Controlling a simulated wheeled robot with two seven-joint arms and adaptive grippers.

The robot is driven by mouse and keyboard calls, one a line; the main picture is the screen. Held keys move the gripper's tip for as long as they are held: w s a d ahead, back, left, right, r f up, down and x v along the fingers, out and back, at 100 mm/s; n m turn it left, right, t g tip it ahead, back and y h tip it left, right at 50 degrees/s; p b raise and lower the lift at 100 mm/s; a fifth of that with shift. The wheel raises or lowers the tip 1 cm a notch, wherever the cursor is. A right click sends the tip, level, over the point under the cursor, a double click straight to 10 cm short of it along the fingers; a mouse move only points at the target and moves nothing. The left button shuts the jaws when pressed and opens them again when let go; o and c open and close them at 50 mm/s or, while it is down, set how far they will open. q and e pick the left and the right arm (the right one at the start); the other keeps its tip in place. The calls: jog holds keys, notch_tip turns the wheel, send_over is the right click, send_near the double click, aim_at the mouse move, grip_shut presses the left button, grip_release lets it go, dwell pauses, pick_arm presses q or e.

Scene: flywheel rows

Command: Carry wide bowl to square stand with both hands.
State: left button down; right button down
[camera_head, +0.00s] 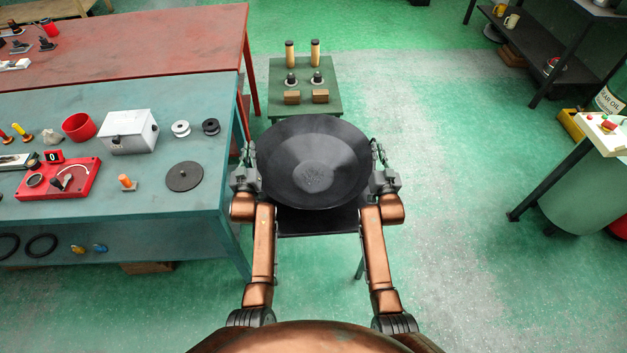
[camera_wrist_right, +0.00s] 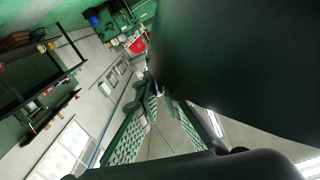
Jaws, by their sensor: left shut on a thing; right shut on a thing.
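The wide bowl (camera_head: 313,163) is black, round and shallow, and looks empty. It is in front of me in the head view, roughly level, and its dark side fills the upper right of the right wrist view (camera_wrist_right: 245,65). My left gripper (camera_head: 252,160) is shut on its left rim and my right gripper (camera_head: 376,158) is shut on its right rim. A dark flat-topped stand (camera_head: 318,223) shows below the bowl's near edge; the bowl hides most of it. I cannot tell whether the bowl touches it.
A green stand (camera_head: 331,101) behind the bowl bears several small posts, knobs and blocks. A teal workbench (camera_head: 110,211) with tools and a red table (camera_head: 150,45) stand at the left. The green floor (camera_head: 450,220) to the right is clear up to a white-topped bench (camera_head: 606,135).

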pick_arm(q)
jog(key=shift+w+d+f, duration=0.1)
jog(key=shift+d+f, duration=0.35)
jog(key=shift+f, duration=0.25)
pick_arm(e)
jog(key=shift+w+a+f, duration=0.1)
jog(key=shift+a+f, duration=0.3)
jog(key=shift+f, duration=0.1)
pick_arm(q)
jog(key=c, duration=2.5)
grip_release()
jog(key=shift+f, duration=0.3)
pick_arm(e)
jog(key=c, duration=2.5)
grip_release()
jog(key=shift+f, duration=0.3)
pick_arm(q)
jog(key=o, duration=0.4)
jog(key=shift+a+r, duration=0.1)
jog(key=shift+a, duration=0.1)
pick_arm(e)
jog(key=o, duration=0.4)
jog(key=shift+d, duration=0.2)
pick_arm(q)
jog(key=shift+a, duration=0.1)
pick_arm(e)
jog(key=shift+d, duration=0.1)
